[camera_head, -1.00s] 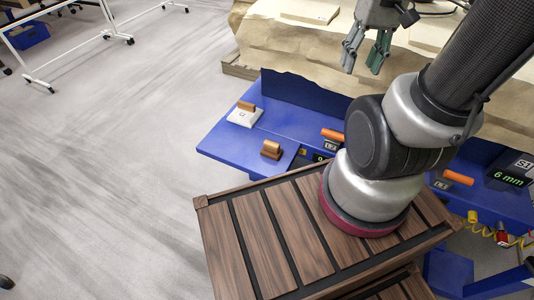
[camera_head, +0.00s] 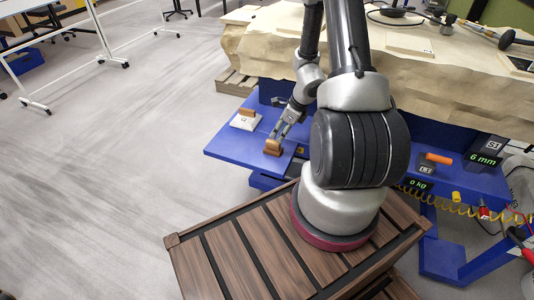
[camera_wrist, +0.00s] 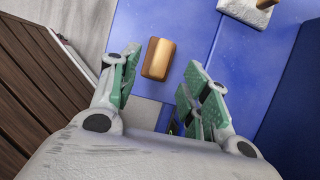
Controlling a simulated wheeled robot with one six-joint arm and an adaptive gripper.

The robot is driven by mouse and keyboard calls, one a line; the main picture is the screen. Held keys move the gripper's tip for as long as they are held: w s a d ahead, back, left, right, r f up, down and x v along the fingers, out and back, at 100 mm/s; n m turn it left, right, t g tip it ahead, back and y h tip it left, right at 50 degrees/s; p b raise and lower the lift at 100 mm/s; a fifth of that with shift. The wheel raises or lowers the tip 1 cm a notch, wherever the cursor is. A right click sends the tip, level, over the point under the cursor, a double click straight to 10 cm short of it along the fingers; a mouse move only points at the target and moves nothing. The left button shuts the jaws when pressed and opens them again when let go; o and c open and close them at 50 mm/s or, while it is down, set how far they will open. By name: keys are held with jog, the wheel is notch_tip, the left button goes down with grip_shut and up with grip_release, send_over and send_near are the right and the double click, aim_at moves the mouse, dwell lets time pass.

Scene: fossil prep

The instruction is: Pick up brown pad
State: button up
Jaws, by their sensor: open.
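The brown pad (camera_head: 272,147) is a small block with a lighter tan top, lying on the blue bench shelf near its front edge. In the wrist view the brown pad (camera_wrist: 158,59) shows whole, in the gap between the fingertips and a little nearer the left finger. My gripper (camera_head: 282,130) is just above and behind it in the head view. In the wrist view my gripper (camera_wrist: 163,62) has its green-lined fingers spread and empty. No contact with the pad shows; the exact height above it is hard to tell.
A white block with a brown handle (camera_head: 246,120) sits to the left on the blue shelf (camera_head: 228,145). The large tan rock-like slab (camera_head: 430,75) stands behind. A dark slatted wooden top (camera_head: 230,262) lies in front. A scale display (camera_head: 418,184) is to the right.

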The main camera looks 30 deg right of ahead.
aim_at(274, 141)
jog(key=shift+d+f, duration=0.1)
jog(key=shift+f, duration=0.2)
jog(key=x, duration=0.7)
jog(key=shift+w+f, duration=0.1)
jog(key=shift+w, duration=0.1)
grip_shut()
